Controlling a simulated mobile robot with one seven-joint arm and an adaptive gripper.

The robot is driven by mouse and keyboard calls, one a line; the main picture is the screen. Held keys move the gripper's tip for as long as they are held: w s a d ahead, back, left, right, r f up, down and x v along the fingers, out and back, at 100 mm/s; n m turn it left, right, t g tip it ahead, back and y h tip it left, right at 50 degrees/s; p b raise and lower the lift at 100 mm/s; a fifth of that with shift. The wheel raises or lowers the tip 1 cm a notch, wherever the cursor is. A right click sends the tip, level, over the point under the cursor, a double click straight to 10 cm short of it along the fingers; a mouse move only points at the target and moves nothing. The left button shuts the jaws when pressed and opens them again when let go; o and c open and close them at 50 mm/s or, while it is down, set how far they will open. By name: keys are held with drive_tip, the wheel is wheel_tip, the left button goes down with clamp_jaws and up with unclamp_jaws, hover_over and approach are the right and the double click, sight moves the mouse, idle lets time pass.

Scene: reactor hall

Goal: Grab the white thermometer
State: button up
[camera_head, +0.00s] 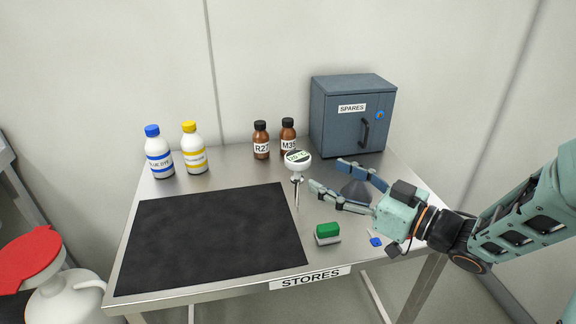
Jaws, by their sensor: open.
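The white thermometer (299,156) has a round white head with a display and a thin metal stem pointing down. It appears upright on the steel table, to the right of the black mat's back right corner. My gripper (326,174) comes in from the right, with its two fingers spread and pointing left toward the thermometer. The fingertips are just right of the thermometer, and nothing shows between them. I cannot tell whether the near fingertip touches the stem.
A dark grey funnel-like object (355,192) sits behind the fingers. A green-topped block (327,235) lies in front, and a small blue item (376,241) is near the edge. Two brown bottles (261,141) and a spares cabinet (340,128) stand behind. The black mat (210,238) is clear.

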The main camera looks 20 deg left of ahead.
sight(297, 156)
drive_tip(key=x, duration=0.4)
drive_tip(key=shift+b, duration=0.35)
drive_tip(key=shift+w+b+x, duration=0.2)
drive_tip(key=shift+b+x, duration=0.2)
drive_tip(key=shift+x, duration=1.2)
drive_tip(key=shift+w+b+x, duration=0.2)
drive_tip(key=shift+b+x, duration=0.15)
drive_tip(key=shift+x, duration=1.2)
drive_tip(key=shift+d+f, duration=0.1)
drive_tip(key=shift+d, duration=0.05)
drive_tip(key=c, duration=1.3)
